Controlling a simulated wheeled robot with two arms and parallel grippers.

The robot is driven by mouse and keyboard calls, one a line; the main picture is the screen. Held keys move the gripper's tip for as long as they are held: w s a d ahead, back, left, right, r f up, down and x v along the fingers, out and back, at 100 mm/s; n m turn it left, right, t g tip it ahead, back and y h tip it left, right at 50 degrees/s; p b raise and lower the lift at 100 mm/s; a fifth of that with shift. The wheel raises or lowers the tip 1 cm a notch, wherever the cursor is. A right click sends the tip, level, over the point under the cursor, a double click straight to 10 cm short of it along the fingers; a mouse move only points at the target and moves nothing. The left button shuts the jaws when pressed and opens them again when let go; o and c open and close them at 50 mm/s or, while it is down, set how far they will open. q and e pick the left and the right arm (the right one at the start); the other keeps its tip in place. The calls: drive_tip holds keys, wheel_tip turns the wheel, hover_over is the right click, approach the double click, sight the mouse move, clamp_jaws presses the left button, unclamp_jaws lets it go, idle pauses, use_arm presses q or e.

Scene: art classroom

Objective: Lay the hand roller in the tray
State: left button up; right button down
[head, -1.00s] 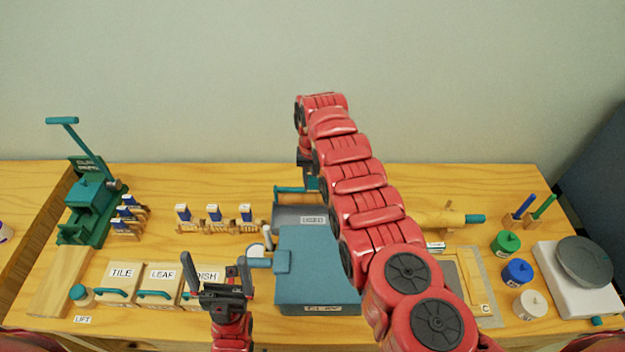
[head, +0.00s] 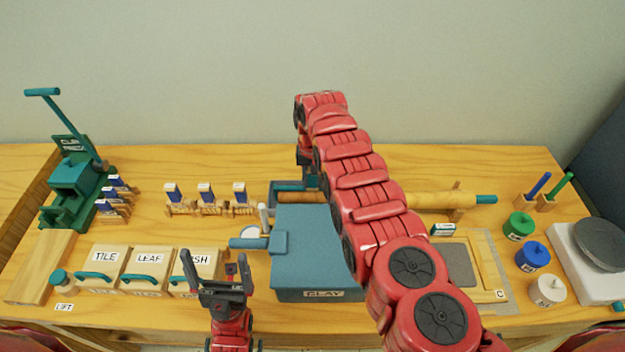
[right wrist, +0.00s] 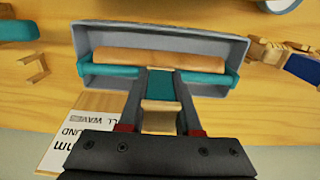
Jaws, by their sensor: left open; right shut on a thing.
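The hand roller has a wooden cylinder (right wrist: 160,60) and a teal frame. It also shows in the head view, partly hidden by my arm, as a wooden cylinder (head: 290,197). It lies within the walls of the grey tray (right wrist: 165,28); whether it touches the tray floor cannot be told. In the head view the tray (head: 272,188) is behind the clay box. My right gripper (right wrist: 160,76) is shut on the roller's teal middle, with the handle pointing back between the fingers.
The blue clay box (head: 318,262) stands just in front of the tray. A rolling pin (head: 440,200) lies to the right. Small wooden stands (head: 208,205) are to the left. A green clay press (head: 75,185) stands at far left. Paint pots (head: 518,226) are at right.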

drive_tip(key=shift+c, duration=0.6)
unclamp_jaws()
wheel_tip(320, 180, up, 6)
drive_tip(key=p, duration=0.5)
drive_tip(key=shift+f, duration=0.1)
wheel_tip(320, 180, up, 4)
drive_tip(key=p, duration=0.3)
idle(0.8)
